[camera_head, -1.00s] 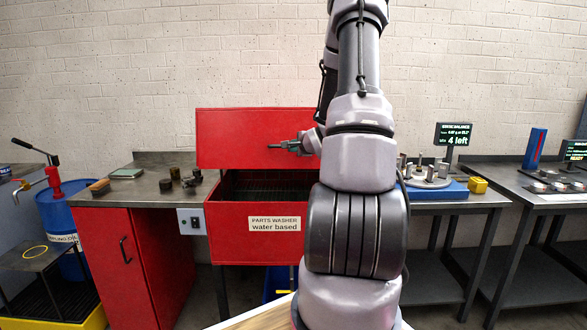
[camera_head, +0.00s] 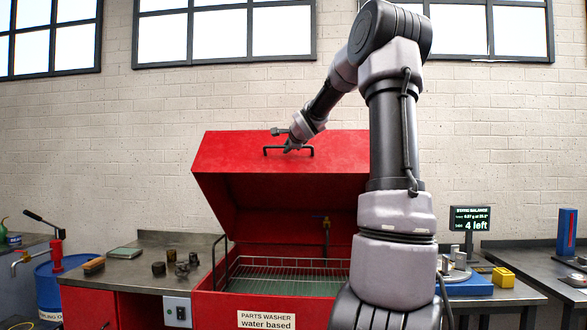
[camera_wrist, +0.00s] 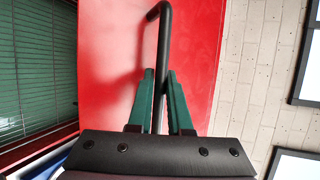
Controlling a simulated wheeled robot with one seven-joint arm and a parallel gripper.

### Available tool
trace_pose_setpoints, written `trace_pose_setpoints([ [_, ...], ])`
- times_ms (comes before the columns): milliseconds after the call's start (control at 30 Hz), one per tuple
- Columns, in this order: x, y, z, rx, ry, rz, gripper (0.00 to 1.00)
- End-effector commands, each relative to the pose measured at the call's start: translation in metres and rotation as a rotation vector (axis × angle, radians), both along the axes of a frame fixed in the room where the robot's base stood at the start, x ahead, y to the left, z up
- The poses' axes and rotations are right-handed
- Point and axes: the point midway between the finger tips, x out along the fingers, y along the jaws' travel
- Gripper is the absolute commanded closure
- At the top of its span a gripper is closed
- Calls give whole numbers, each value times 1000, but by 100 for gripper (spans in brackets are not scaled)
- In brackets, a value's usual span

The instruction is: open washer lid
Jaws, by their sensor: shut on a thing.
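The red washer lid (camera_head: 225,152) stands raised and tilted over the open parts washer (camera_head: 225,305) in the head view. A dark bar handle (camera_head: 309,151) is on the lid's front face; it also shows in the wrist view (camera_wrist: 164,50). My gripper (camera_head: 289,148) is at the handle. In the wrist view its two green fingers (camera_wrist: 160,100) stand on either side of the handle bar, closed on it. The red lid face (camera_wrist: 115,60) lies behind the fingers. Inside the washer a wire basket (camera_head: 290,272) is visible. My arm hides the washer's right side.
A blue drum (camera_head: 62,278) stands further left. At the right are a balance display (camera_head: 470,219) and a yellow block (camera_head: 503,277).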

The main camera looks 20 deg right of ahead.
Motion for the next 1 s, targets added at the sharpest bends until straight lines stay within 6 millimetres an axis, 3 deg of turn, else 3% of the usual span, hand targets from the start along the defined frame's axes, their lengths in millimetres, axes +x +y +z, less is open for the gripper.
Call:
trace_pose_setpoints([
  [100, 14, -4, 21, 5, -4, -1, 100],
  [367, 34, -10, 48, 3, -1, 0, 100],
  [967, 42, -13, 57, 1, 1, -1, 100],
  [1000, 42, -13, 57, 1, 1, -1, 75],
])
